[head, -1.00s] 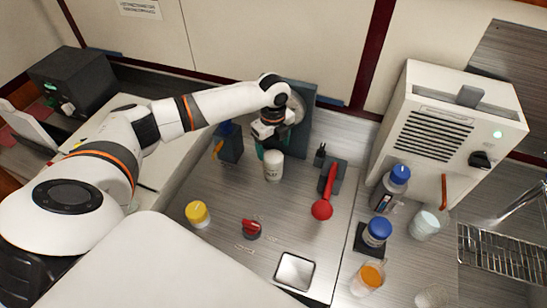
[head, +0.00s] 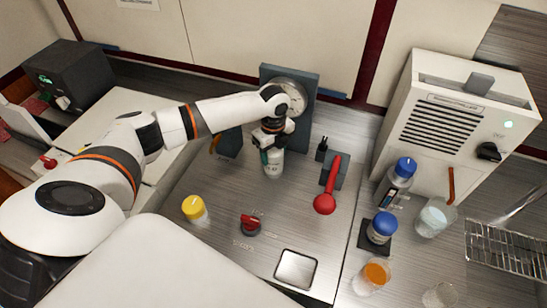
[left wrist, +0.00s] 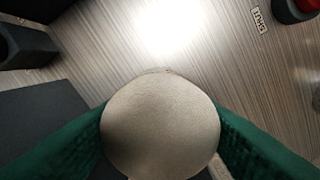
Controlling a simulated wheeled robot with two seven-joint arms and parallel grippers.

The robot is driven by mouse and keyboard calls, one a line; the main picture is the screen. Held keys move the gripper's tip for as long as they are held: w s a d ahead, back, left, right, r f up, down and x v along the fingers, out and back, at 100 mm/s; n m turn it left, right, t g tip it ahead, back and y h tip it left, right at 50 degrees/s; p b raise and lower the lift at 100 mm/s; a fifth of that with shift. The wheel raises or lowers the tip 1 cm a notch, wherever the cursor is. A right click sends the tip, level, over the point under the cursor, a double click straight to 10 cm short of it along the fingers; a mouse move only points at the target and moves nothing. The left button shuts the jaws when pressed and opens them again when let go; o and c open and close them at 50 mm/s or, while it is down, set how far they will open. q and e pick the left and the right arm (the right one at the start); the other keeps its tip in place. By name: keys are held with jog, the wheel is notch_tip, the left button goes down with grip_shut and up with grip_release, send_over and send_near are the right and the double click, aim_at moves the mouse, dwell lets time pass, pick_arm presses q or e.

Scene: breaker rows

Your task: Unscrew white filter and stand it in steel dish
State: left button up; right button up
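The white filter (head: 273,168) is a pale upright cylinder with lettering, in front of the grey gauge block at the back of the worktop. My left gripper (head: 267,150) is over it, with green fingers down along its sides. In the left wrist view the filter's rounded pale end (left wrist: 160,125) fills the gap between both fingers, which appear to press on its sides. Whether its thread is still engaged is hidden. The steel dish (head: 296,269) is a square, shiny, empty tray near the front edge. My right gripper is not in view.
A red-handled lever (head: 329,185), a red knob (head: 250,226) and a yellow-capped jar (head: 194,209) stand around the worktop. Blue-capped bottles (head: 381,228) and an orange-capped jar (head: 372,276) are to the right. The worktop just left of the dish is clear.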

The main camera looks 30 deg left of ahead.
pick_arm(q)
jog(key=shift+c, duration=0.9)
jog(key=n+p, duration=0.3)
jog(key=n, duration=0.1)
jog(key=n+p, duration=0.3)
jog(key=n, duration=0.1)
jog(key=n+p, duration=0.4)
jog(key=shift+r, duration=0.25)
jog(key=shift+f+n+b, duration=0.3)
jog(key=shift+f+n, duration=0.05)
jog(key=shift+n, duration=0.35)
jog(key=n, duration=0.3)
jog(key=shift+r+n, duration=0.1)
jog(key=shift+n, duration=0.3)
jog(key=o, duration=0.8)
jog(key=shift+o, duration=0.2)
